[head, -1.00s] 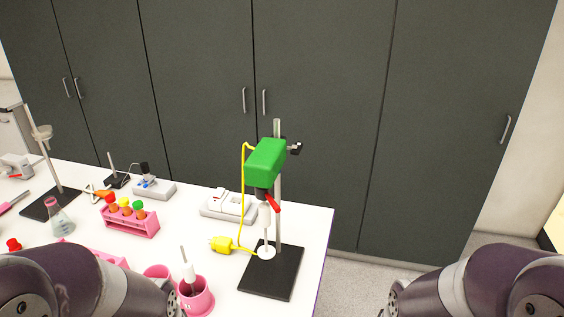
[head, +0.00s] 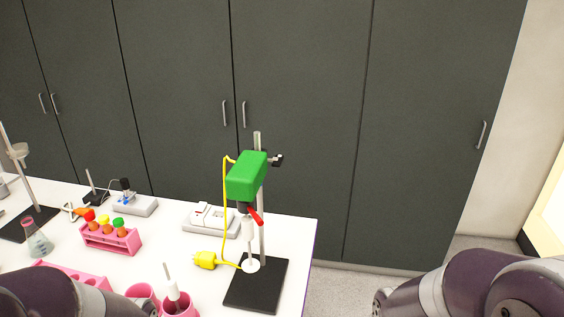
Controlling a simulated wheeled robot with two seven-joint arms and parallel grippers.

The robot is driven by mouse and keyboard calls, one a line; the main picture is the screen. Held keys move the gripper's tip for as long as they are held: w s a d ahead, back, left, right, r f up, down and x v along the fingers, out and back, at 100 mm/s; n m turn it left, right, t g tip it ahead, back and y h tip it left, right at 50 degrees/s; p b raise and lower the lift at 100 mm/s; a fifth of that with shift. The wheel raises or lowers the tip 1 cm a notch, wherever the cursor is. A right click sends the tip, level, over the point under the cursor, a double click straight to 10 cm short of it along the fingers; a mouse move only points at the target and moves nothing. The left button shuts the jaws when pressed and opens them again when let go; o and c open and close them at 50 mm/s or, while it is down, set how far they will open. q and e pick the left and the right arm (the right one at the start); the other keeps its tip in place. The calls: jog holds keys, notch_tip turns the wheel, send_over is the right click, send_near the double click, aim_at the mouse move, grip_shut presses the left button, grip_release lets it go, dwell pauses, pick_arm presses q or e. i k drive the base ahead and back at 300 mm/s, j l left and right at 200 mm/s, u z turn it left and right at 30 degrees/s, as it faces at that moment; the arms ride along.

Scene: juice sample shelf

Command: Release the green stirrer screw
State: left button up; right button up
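The green stirrer (head: 247,176) is mounted on a metal rod (head: 262,215) that rises from a black base plate (head: 258,290) on the white table. A dark clamp screw (head: 276,160) sticks out to the right behind the green housing. A red lever (head: 255,216) hangs below the housing, and a white shaft with a disc (head: 250,265) points down over the base. A yellow cable runs to a yellow plug (head: 205,260) on the table. Only my arm links show at the bottom left and right corners. Neither gripper is in view.
A pink rack (head: 111,240) holds tubes with red, yellow and green caps. Pink cups (head: 178,306) stand at the front, left of the base. A white device (head: 212,220) sits behind the plug. The table's right edge is just past the stand; grey cabinets (head: 300,120) stand behind.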

aim_at(277, 161)
jog(key=i+l+z, duration=0.1)
jog(key=l, duration=0.3)
jog(key=i+l+z, duration=0.15)
jog(key=l, duration=0.3)
jog(key=i+l+z, duration=0.1)
jog(key=i+l, duration=0.2)
